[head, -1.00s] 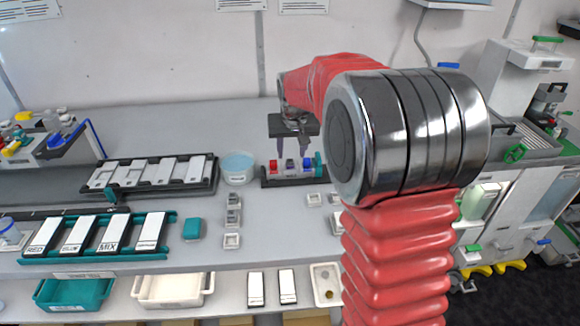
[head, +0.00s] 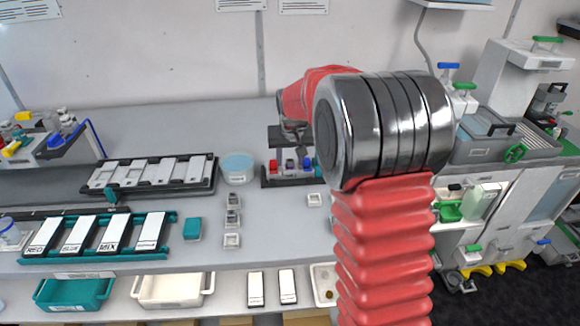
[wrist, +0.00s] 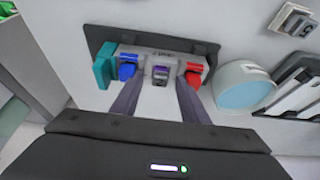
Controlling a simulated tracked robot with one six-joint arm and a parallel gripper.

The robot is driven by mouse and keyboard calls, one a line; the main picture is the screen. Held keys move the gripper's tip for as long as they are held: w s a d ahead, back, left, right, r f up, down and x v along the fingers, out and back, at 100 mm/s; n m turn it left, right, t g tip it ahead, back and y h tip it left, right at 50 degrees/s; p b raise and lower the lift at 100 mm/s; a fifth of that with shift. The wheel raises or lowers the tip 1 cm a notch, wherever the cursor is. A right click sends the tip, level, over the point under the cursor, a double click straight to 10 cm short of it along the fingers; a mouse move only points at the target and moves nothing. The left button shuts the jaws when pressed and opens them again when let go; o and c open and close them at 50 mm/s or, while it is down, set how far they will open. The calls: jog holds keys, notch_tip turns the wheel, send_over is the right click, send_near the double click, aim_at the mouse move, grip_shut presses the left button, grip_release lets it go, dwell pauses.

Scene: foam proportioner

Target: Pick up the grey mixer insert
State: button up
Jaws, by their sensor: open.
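The grey mixer insert looks to be the small grey piece with a purple mark (wrist: 160,75) in the middle of the rack in the wrist view. It stands between a blue piece (wrist: 127,68) and a red piece (wrist: 194,76). The dark rack (wrist: 205,47) also shows in the head view (head: 290,183), where the grey piece is hard to make out. My gripper (wrist: 160,84) is open, with one finger on each side of the grey piece in the picture. I cannot tell whether they touch it. In the head view my gripper is low over the rack.
A teal block (wrist: 104,64) is at the rack's left end in the wrist view. A round tub of blue liquid (head: 238,168) stands beside the rack. Tray holders with white plates (head: 150,172) lie further left. Small square holders (head: 232,218) sit in front.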

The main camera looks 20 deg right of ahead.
jog(key=shift+c, duration=0.2)
grip_shut()
dwell(0.4)
